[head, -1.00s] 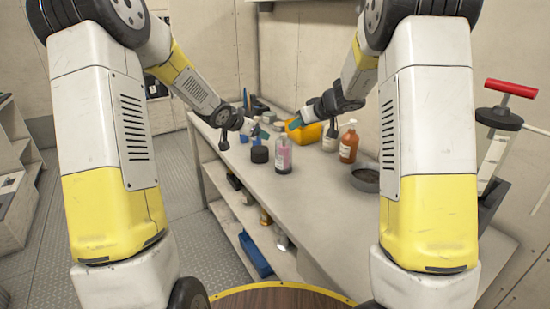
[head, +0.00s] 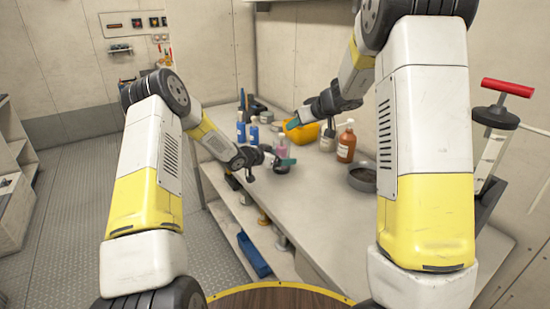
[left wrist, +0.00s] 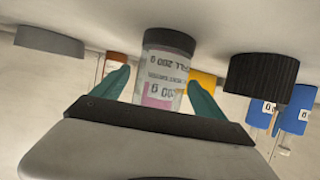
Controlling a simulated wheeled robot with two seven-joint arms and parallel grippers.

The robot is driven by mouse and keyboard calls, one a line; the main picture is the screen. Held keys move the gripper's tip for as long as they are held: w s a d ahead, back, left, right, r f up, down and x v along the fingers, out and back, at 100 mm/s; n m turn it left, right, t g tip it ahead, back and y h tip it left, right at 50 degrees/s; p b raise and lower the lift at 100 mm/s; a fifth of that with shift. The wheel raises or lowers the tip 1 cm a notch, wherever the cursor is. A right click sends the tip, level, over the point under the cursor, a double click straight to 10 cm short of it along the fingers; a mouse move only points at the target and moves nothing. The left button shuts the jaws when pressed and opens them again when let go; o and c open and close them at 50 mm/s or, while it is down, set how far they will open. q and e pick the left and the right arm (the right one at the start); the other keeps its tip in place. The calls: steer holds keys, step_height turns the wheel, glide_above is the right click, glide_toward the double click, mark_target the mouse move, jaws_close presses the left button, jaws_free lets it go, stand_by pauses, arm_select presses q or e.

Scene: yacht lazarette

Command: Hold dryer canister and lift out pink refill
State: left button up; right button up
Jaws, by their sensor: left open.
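The dryer canister (head: 282,141) is a clear jar with pink contents, a label and a dark base, standing on the counter. In the left wrist view the canister (left wrist: 165,70) appears upside down between my left gripper's teal fingers. My left gripper (head: 283,160) is open, low at the canister's near side; the wrist view shows no clear contact. The pink refill (left wrist: 158,101) shows through the clear wall, partly behind the label. My right gripper (head: 293,124) hangs above the counter behind the canister, seemingly empty; its finger gap is unclear.
Blue bottles (head: 253,132) stand left of the canister. A black ribbed cylinder (left wrist: 262,84) is close beside my left gripper. A yellow bin (head: 306,136), an orange pump bottle (head: 346,144) and a grey bowl (head: 362,178) are to the right. The near counter (head: 345,215) is clear.

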arm_select(q)
steer(key=shift+x, duration=1.4)
steer(key=shift+c, duration=0.4)
jaws_close()
